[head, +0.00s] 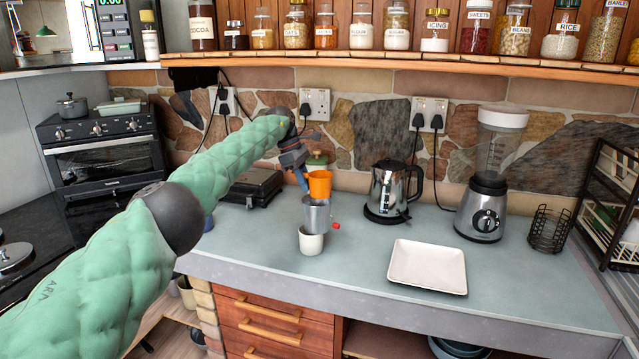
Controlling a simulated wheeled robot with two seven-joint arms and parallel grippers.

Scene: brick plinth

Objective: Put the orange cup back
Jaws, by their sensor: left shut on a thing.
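The orange cup (320,184) is upright above the worktop near the middle of the head view. My left gripper (304,181) reaches it from the left and is shut on its left side; the fingertips are small and partly hidden. Directly below the orange cup in the picture is a grey metal container (317,214) with a red knob (336,226). I cannot tell whether the cup touches it. A white cup (310,242) stands just below and in front of the container. My right gripper is out of view.
A steel kettle (388,190) and a blender (485,185) stand to the right. A square white plate (428,266) lies near the front edge, and a black wire holder (549,230) is at far right. A dark appliance (254,187) sits behind my left arm. The worktop (375,243) around the plate is clear.

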